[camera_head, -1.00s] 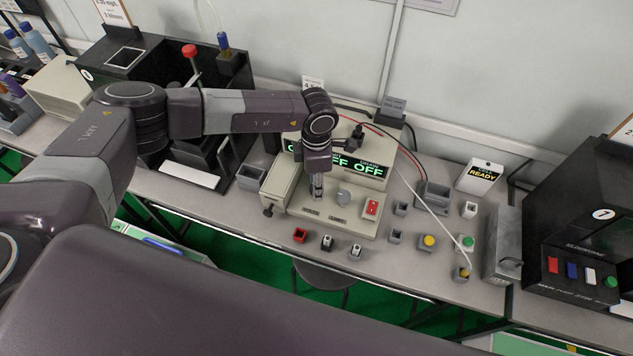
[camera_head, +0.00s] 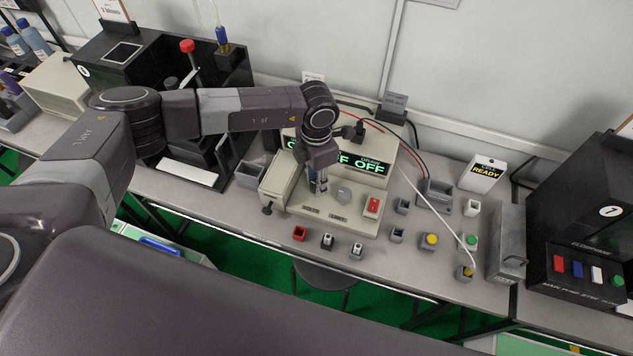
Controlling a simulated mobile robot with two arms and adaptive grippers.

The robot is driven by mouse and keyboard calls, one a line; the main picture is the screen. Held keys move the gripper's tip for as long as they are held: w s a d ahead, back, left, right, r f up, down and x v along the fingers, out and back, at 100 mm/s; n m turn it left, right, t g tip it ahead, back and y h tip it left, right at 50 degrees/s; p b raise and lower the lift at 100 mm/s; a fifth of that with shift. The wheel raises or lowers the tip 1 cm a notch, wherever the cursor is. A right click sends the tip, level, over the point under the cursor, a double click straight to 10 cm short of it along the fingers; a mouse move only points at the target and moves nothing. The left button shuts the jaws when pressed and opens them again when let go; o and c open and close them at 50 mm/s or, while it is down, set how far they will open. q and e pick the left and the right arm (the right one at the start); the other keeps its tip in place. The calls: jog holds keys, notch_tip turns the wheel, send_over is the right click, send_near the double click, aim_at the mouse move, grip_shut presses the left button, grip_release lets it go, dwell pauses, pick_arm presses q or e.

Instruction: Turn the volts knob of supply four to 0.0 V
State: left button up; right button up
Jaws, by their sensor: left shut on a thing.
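The power supply (camera_head: 384,182) is a beige box with a sloped front panel, standing on the bench at the middle of the head view. Its green displays (camera_head: 370,167) read OFF, and my wrist covers part of them. My left gripper (camera_head: 319,187) points down at the left part of the panel and is shut on a small knob, which its fingers mostly hide. A second, grey knob (camera_head: 344,195) is free just to the right. My right gripper is not in view.
Small red (camera_head: 299,233), yellow (camera_head: 430,240) and green (camera_head: 471,240) parts in grey holders stand in front and to the right. A white READY box (camera_head: 482,174) is at the back right. A dark tester (camera_head: 585,262) stands far right. Leads run behind the supply.

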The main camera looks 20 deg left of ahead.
pick_arm(q)
jog(key=n+b, duration=0.2)
jog(key=n, duration=0.4)
jog(key=shift+f+n+b, duration=0.1)
jog(key=shift+n+b, duration=0.2)
jog(key=shift+b, duration=0.05)
jog(key=n+b, duration=0.1)
jog(key=n, duration=0.4)
jog(key=shift+w+b, duration=0.1)
jog(key=shift+b, duration=0.3)
jog(key=n, duration=0.4)
jog(key=shift+b, duration=0.4)
jog(key=shift+n, duration=2.2)
jog(key=shift+r, duration=0.2)
jog(key=o, duration=1.1)
jog(key=shift+o, duration=0.2)
